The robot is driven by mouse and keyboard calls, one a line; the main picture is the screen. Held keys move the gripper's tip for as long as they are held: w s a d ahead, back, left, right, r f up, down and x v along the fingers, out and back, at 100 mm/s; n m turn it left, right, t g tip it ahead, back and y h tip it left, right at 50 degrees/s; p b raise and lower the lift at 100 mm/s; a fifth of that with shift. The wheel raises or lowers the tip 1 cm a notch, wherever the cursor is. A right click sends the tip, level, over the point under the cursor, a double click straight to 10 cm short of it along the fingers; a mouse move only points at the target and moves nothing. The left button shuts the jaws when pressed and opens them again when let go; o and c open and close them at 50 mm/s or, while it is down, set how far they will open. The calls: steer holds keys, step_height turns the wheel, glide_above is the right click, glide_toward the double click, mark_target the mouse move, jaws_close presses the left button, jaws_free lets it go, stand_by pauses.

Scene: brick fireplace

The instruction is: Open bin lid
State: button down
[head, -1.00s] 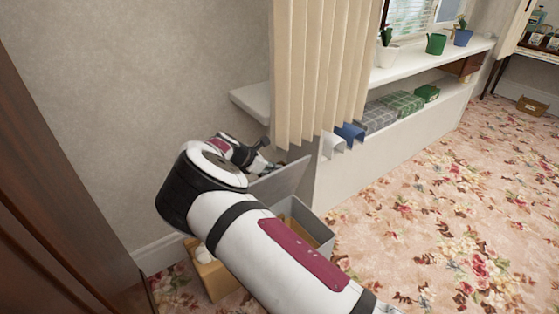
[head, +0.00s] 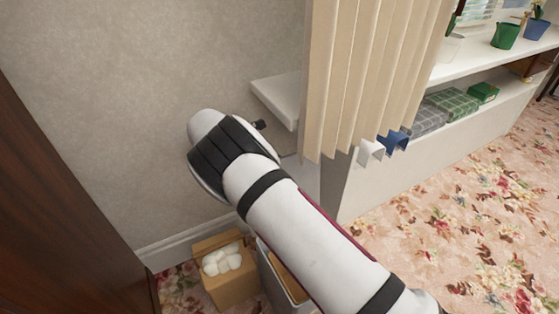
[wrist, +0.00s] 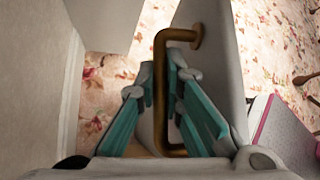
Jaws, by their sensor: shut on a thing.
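The grey bin (head: 277,280) stands on the floor below my arm, which hides much of it. Part of its grey lid (head: 303,178) shows raised between my arm and the curtain. In the wrist view, a brass handle (wrist: 161,95) is fixed to a pale panel (wrist: 218,60), which appears to be the lid. My gripper (wrist: 166,88) has its teal fingers on either side of the handle and is shut on it. In the head view my arm hides the fingers.
A cardboard box (head: 232,282) with white round things stands left of the bin. A beige curtain (head: 375,70) hangs close to my arm on the right. A white shelf (head: 275,97) juts from the wall behind. Open flowered carpet (head: 450,235) lies to the right.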

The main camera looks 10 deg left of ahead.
steer(key=shift+w+r, duration=0.1)
steer(key=shift+r, duration=0.05)
steer(key=c, duration=2)
jaws_free()
steer(key=shift+o, duration=0.2)
steer(key=shift+a, duration=0.1)
steer(key=v, duration=1.2)
